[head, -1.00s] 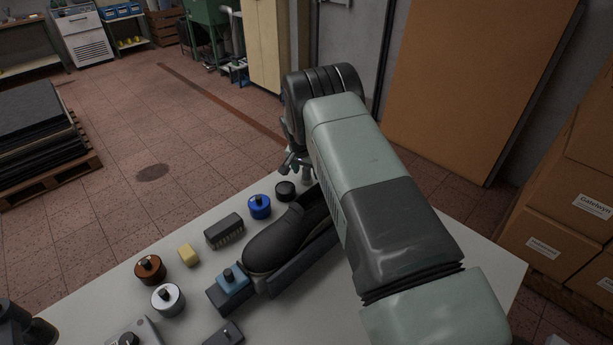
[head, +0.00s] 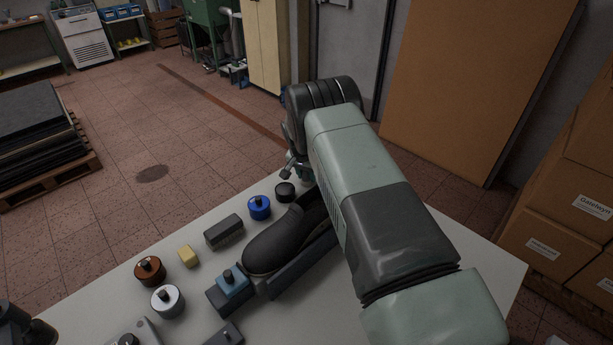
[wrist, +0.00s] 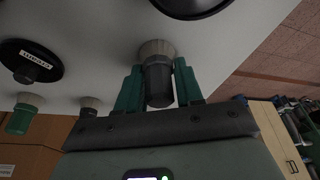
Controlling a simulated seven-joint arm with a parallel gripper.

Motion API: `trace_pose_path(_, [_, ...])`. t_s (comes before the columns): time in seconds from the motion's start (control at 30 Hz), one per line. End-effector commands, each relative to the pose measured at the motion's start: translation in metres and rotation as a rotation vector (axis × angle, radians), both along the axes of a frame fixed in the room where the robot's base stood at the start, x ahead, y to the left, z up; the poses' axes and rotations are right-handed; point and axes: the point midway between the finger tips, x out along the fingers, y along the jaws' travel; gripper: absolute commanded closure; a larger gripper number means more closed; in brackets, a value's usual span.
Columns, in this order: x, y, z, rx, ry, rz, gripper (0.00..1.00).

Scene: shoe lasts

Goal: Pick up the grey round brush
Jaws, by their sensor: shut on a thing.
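The grey round brush (wrist: 158,84) shows in the wrist view, with a dark grey handle and a pale round bristle end. My gripper (wrist: 158,90) has its green fingers on both sides of the handle and is shut on it. The bristle end is at or close to the white tabletop; I cannot tell if it touches. In the head view my arm hides the brush and most of the gripper.
The wrist view shows a green-handled brush (wrist: 21,118), another dark-handled brush (wrist: 90,106) and a labelled black lid (wrist: 30,60).

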Motion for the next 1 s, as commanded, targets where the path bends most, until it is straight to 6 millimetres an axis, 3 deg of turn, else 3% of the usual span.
trace_pose_path(0.17, [0.001,0.000,0.013,0.000,-0.002,0.000,0.94])
trace_pose_path(0.57, [0.000,0.002,0.087,0.000,-0.002,0.001,0.94])
trace_pose_path(0.73, [-0.021,0.027,0.101,-0.001,0.001,0.008,0.95])
trace_pose_path(1.0, [-0.061,0.063,0.102,-0.001,0.002,0.002,0.95])
